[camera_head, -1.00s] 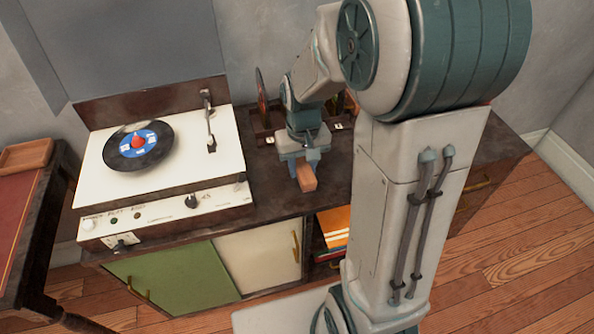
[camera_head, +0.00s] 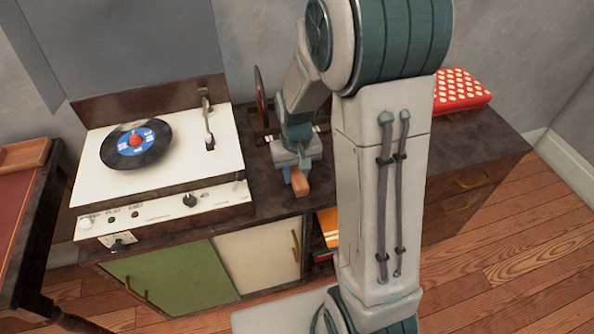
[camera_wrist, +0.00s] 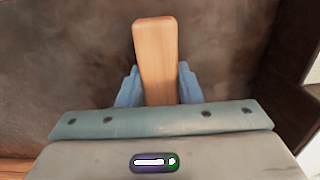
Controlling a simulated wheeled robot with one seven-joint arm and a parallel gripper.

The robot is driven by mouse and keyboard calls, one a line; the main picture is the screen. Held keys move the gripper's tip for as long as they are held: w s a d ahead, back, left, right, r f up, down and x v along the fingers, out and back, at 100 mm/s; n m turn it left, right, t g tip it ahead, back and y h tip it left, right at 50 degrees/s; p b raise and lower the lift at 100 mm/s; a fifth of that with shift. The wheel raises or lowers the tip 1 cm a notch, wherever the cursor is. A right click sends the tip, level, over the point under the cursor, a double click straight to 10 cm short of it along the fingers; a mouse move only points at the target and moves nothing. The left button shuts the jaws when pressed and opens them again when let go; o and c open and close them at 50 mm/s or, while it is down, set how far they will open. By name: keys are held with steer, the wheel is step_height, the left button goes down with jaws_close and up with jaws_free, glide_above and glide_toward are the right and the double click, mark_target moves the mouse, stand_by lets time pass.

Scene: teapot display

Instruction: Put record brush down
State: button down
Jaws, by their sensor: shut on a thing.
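The record brush (camera_head: 300,183) is a small wooden block. It also shows in the wrist view (camera_wrist: 156,52), its wooden top pointing away from the gripper body. My gripper (camera_head: 298,170) is shut on it, with a blue finger on either side; the gripper shows in the wrist view too (camera_wrist: 155,88). The brush is over the dark cabinet top (camera_head: 270,203), to the right of the record player. I cannot tell whether its underside touches the surface.
A white record player (camera_head: 90,182) with a black record (camera_head: 113,158) stands on the left. A dark rack with an upright disc (camera_head: 260,98) is behind my gripper. A red dotted case (camera_head: 462,90) lies at the right end. Bare cabinet top lies around the brush.

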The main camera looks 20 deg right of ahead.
mark_target(296, 171)
steer(key=c, duration=1)
jaws_free()
steer(key=shift+r, duration=0.1)
step_height(296, 171, up, 12)
steer(key=p, duration=0.2)
steer(key=s+r, duration=0.1)
steer(key=s, duration=0.3)
steer(key=s+r+t, duration=0.1)
steer(key=s, duration=0.4)
steer(key=s+r+t, duration=0.1)
steer(key=s+r, duration=0.1)
steer(key=s, duration=0.3)
steer(key=shift+s+a, duration=0.15)
steer(key=shift+s, duration=0.05)
